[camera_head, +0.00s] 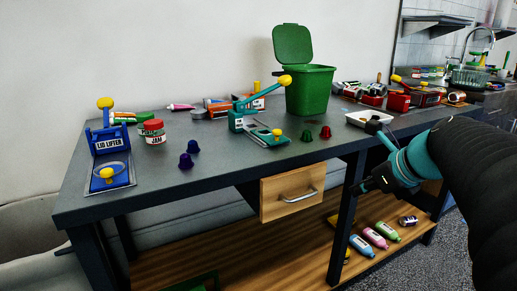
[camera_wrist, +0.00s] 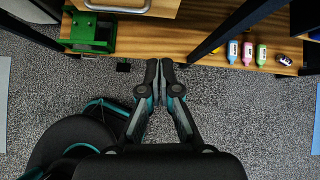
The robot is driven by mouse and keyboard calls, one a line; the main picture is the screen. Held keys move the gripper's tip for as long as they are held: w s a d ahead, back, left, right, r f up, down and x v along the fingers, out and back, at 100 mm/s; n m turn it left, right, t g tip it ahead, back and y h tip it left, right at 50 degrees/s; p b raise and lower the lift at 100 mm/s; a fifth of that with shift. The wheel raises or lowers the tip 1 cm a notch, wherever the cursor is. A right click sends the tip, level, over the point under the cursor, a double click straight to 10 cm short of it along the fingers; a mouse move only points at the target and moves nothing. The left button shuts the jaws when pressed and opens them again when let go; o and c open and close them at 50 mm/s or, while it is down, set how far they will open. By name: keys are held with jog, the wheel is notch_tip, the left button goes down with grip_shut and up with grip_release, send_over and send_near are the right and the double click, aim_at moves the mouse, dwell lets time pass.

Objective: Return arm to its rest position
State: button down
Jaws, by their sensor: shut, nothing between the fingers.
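My gripper (camera_head: 372,186) is at the right of the head view, in front of the table's front edge and below the level of its top. In the wrist view my gripper (camera_wrist: 159,72) points at the grey floor, with its two black fingertips together and nothing between them. The dark table (camera_head: 225,172) runs across the head view. My gripper looks apart from the table and its lower shelf, though the exact gap cannot be told.
On the table stand a blue lid lifter (camera_head: 112,167), a jam jar (camera_head: 153,132), a teal press (camera_head: 262,131) and a green bin (camera_head: 309,90). A wooden drawer (camera_head: 291,192) is shut. Bottles (camera_head: 375,238) lie on the lower shelf (camera_head: 240,252).

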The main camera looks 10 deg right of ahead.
jog(key=s+a+f+n+g+h, duration=0.1)
jog(key=s+a+f+n, duration=0.4)
jog(key=n, duration=1)
jog(key=s+a+f+n+g+h, duration=0.1)
jog(key=s+a+f+n+h, duration=0.1)
jog(key=s+a+f+n, duration=0.4)
jog(key=shift+s+a+f+n, duration=0.3)
jog(key=shift+s+a+n, duration=0.55)
jog(key=shift+s+n, duration=2.6)
jog(key=shift+w+n, duration=1.15)
jog(key=shift+w, duration=0.05)
